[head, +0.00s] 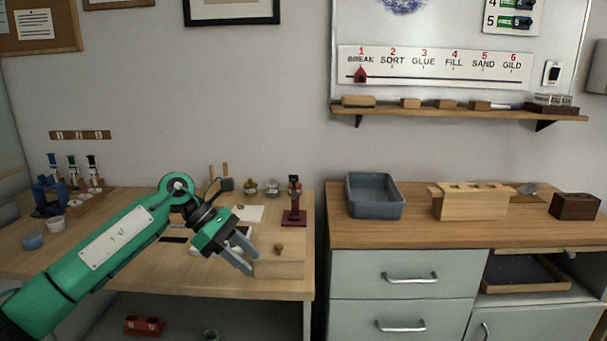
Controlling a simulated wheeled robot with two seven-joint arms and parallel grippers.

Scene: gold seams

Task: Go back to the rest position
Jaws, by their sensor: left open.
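My left gripper (245,258) is at the end of my green left arm (110,245), which comes in from the left. It is over the front right part of the wooden table (200,285). Its two grey fingers are apart with nothing between them, pointing down and to the right. My right gripper is not in view.
A dark red stand (294,205) is at the table's back right. Syringe-like tools in a rack (85,185) and small bowls (33,241) are at the left. A grey bin (375,207) and wooden block (470,206) stand on the right counter (400,236), past a gap.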

